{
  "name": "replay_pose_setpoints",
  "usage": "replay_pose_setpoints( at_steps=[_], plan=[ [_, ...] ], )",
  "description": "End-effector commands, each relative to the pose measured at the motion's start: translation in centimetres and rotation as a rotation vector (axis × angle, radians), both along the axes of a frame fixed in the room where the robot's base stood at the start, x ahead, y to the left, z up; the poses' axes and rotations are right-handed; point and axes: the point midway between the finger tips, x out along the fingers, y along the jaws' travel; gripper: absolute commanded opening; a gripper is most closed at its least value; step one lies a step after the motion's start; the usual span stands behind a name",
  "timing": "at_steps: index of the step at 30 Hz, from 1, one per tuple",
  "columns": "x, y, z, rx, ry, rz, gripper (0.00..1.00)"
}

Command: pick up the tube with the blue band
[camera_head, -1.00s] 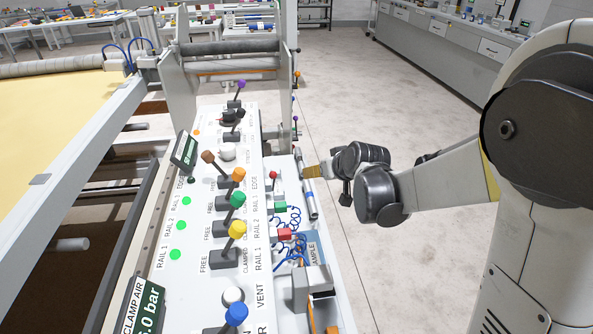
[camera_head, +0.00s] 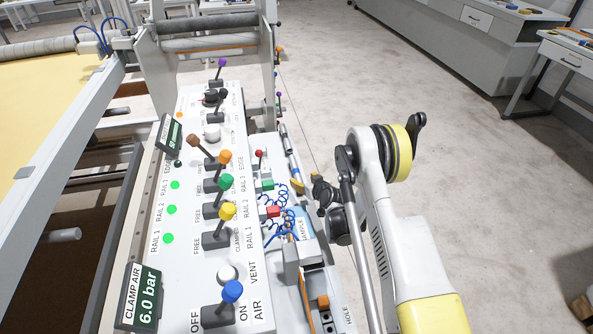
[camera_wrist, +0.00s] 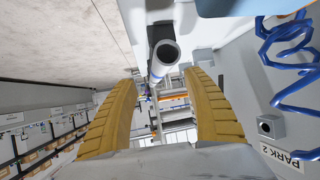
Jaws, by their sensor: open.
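The tube with the blue band (camera_head: 291,155) lies lengthwise along the right side of the control console in the head view. In the wrist view my gripper (camera_wrist: 161,80) is open, with one finger on each side of the tube and visible gaps. A dark holder (camera_wrist: 160,32) is beside the near end.
The console (camera_head: 205,255) carries several coloured levers close to the left of my gripper. Coiled blue hoses (camera_head: 285,205) and a red block (camera_head: 273,211) are near the wrist. A "PARK 2" label (camera_wrist: 292,160) shows at right.

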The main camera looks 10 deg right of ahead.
Motion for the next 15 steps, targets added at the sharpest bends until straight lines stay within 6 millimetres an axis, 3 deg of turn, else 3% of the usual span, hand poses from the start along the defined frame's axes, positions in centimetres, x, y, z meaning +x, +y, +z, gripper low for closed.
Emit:
replay_pose_setpoints(
  at_steps=[11, 15],
  plan=[
    [3.7, 0.7, -1.9, -0.001, 0.0, 0.0, 0.59],
    [5.9, 1.0, -2.7, 0.001, 0.0, 0.0, 0.59]
  ],
)
